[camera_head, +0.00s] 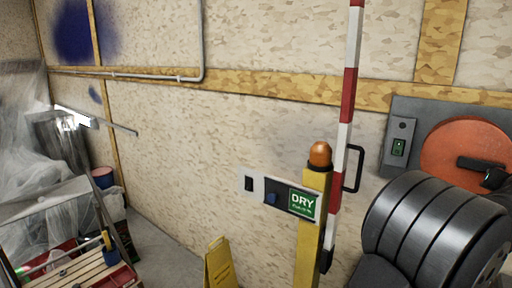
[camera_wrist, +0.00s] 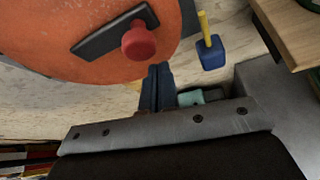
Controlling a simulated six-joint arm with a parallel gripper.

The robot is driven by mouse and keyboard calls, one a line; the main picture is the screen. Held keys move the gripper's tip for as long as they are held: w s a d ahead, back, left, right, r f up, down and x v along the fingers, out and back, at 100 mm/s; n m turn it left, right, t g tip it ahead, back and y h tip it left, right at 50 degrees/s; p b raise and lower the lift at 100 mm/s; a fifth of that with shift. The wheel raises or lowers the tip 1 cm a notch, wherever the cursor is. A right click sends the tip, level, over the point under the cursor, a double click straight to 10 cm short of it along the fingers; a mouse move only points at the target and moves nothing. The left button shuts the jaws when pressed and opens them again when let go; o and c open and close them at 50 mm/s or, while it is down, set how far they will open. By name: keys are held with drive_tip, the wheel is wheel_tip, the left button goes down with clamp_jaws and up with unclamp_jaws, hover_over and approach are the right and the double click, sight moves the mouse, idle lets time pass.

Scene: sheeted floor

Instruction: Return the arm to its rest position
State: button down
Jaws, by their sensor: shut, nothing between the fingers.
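My gripper (camera_wrist: 157,72) shows in the wrist view as two dark fingers side by side, pressed together with nothing between them. Their tips are just below the edge of a large orange disc (camera_wrist: 60,40) with a dark bar and a red knob (camera_wrist: 139,42). I cannot tell whether the fingers touch the disc.
A grey switch box (camera_head: 399,147) stands beside the disc. In the wrist view, a blue block (camera_wrist: 211,53) with a yellow stick is right of the fingers.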

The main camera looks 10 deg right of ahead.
drive_tip(key=s+a+r, duration=0.2)
drive_tip(key=s+a, duration=0.4)
drive_tip(key=a, duration=0.1)
drive_tip(key=w+d, duration=0.6)
drive_tip(key=d, duration=0.1)
drive_tip(key=w+a+f+m+t+y, duration=0.2)
drive_tip(key=w+a+f+m+t, duration=0.4)
drive_tip(key=m, duration=0.3)
drive_tip(key=shift+w+a+f, duration=0.35)
drive_tip(key=shift+w+f, duration=0.1)
drive_tip(key=shift+w, duration=0.05)
drive_tip(key=shift+y, duration=0.3)
